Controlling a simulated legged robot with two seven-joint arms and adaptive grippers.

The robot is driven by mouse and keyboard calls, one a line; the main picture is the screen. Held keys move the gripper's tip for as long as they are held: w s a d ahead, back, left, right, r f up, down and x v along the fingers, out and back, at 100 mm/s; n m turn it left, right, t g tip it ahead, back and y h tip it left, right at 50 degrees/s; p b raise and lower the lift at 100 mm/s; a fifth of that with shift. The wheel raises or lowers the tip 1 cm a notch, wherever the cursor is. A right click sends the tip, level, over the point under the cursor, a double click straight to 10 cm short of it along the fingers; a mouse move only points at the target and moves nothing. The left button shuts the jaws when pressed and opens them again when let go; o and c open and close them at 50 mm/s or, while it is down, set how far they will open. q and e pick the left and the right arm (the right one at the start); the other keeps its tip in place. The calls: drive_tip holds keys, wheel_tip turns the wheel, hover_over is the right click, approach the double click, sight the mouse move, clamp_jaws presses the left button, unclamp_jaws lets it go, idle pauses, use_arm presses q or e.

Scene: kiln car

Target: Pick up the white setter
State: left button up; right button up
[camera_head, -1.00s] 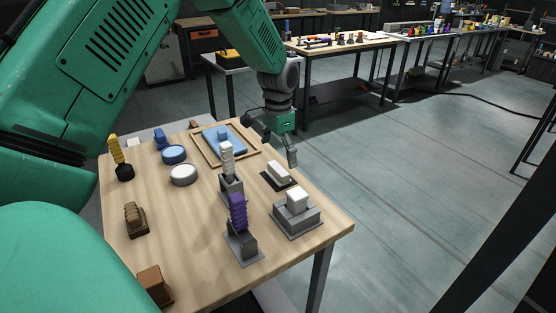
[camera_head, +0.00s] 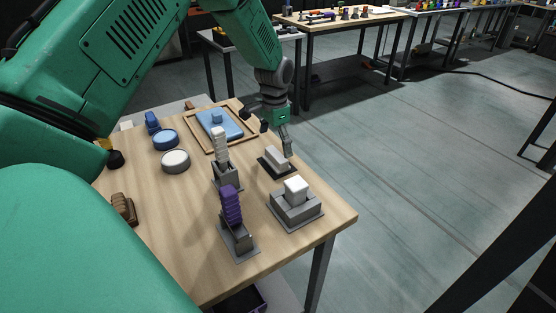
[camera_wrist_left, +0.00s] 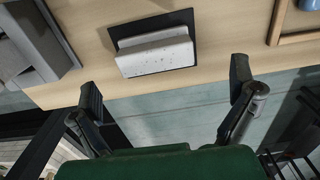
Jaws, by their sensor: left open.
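A pale, whitish speckled bar (camera_head: 277,157) lies on a dark flat base (camera_head: 266,168) near the table's far right edge. I take it for the white setter, though other white pieces stand nearby. It also shows in the left wrist view, where the bar (camera_wrist_left: 155,56) rests on the dark base (camera_wrist_left: 184,17). My left gripper (camera_head: 277,136) is open and empty, just beyond and above the bar. In the left wrist view its two fingers (camera_wrist_left: 166,84) are spread wide, with the bar ahead of the gap between them. My right gripper is not in view.
A white block sits on a grey stepped stand (camera_head: 297,207). A white ribbed piece (camera_head: 220,145) and a purple ribbed piece (camera_head: 230,205) stand upright in grey holders. A wooden-framed tray (camera_head: 243,144) holds a blue slab. White and blue round pieces (camera_head: 175,161) lie left.

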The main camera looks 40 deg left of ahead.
sight(275, 154)
use_arm(q)
drive_tip(key=f, duration=0.4)
drive_tip(key=shift+s+a+f, duration=0.1)
drive_tip(key=shift+a+f, duration=0.15)
drive_tip(key=shift+a, duration=0.1)
drive_tip(key=shift+d+f, duration=0.15)
drive_tip(key=shift+d, duration=0.1)
drive_tip(key=shift+d+r, duration=0.3)
drive_tip(key=shift+d, duration=0.35)
drive_tip(key=shift+d+r, duration=0.1)
drive_tip(key=shift+d, duration=0.1)
drive_tip(key=shift+c, duration=1.3)
drive_tip(key=c, duration=0.6)
drive_tip(key=shift+a, duration=0.1)
drive_tip(key=c, duration=0.5)
drive_tip(key=shift+o, duration=0.2)
drive_tip(key=shift+s+a, duration=0.15)
drive_tip(key=shift+a, duration=0.35)
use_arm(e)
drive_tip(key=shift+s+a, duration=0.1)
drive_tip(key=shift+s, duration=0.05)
